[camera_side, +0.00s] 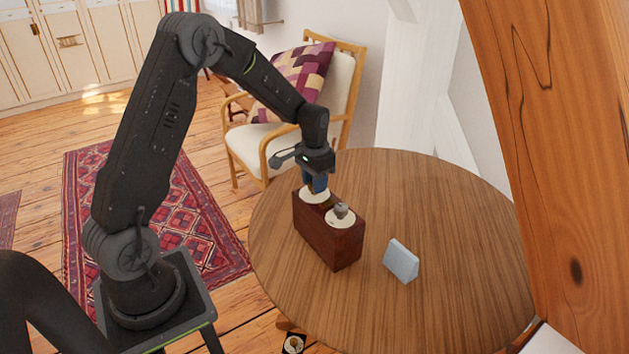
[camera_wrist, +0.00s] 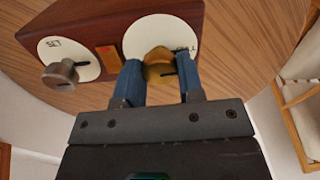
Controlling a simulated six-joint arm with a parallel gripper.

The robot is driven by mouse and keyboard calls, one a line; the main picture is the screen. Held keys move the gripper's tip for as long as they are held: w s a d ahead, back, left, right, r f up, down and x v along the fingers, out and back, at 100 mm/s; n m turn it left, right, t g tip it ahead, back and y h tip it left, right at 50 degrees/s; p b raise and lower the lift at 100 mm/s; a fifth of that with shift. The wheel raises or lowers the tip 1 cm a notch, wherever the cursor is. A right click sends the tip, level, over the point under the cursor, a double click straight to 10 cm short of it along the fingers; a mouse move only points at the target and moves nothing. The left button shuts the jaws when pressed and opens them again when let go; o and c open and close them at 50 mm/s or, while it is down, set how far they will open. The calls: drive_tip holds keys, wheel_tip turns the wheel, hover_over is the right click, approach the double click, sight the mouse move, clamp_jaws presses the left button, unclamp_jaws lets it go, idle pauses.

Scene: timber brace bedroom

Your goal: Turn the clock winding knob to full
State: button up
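The clock is a dark red-brown wooden box (camera_side: 335,243) on the round table, with two cream dials on its top. In the wrist view, a brass knob (camera_wrist: 158,62) sits on the right dial (camera_wrist: 150,30), whose label ends in "LL"; the rest is hidden. A dark mark on this knob points roughly right. A grey knob (camera_wrist: 60,74) sits on the left dial, marked "SET" (camera_wrist: 55,44). My gripper (camera_wrist: 160,72) has its blue fingers on both sides of the brass knob, which fills the gap between them. In the side view, my gripper (camera_side: 315,185) hides that knob.
A small orange-brown plate (camera_wrist: 109,58) lies between the dials. A pale blue wedge-shaped block (camera_side: 401,261) stands on the table (camera_side: 460,240), right of the box. A wooden chair (camera_side: 270,135) with a patterned cushion is behind. A thick timber brace (camera_side: 560,130) rises at right.

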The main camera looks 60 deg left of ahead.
drive_tip(key=o, duration=0.5)
drive_tip(key=shift+c, duration=0.2)
wheel_tip(320, 180, up, 14)
drive_tip(key=shift+f, duration=0.1)
idle(0.3)
drive_tip(key=s+d+r+t, duration=0.3)
drive_tip(key=s+d+r, duration=0.5)
drive_tip(key=s+d, duration=0.3)
drive_tip(key=s+d+f+t, duration=0.1)
drive_tip(key=s+d, duration=0.4)
drive_tip(key=s, duration=0.6)
drive_tip(key=shift+s+d+f+m+t, duration=0.2)
drive_tip(key=shift+s+f+m+t, duration=0.15)
drive_tip(key=shift+t, duration=0.45)
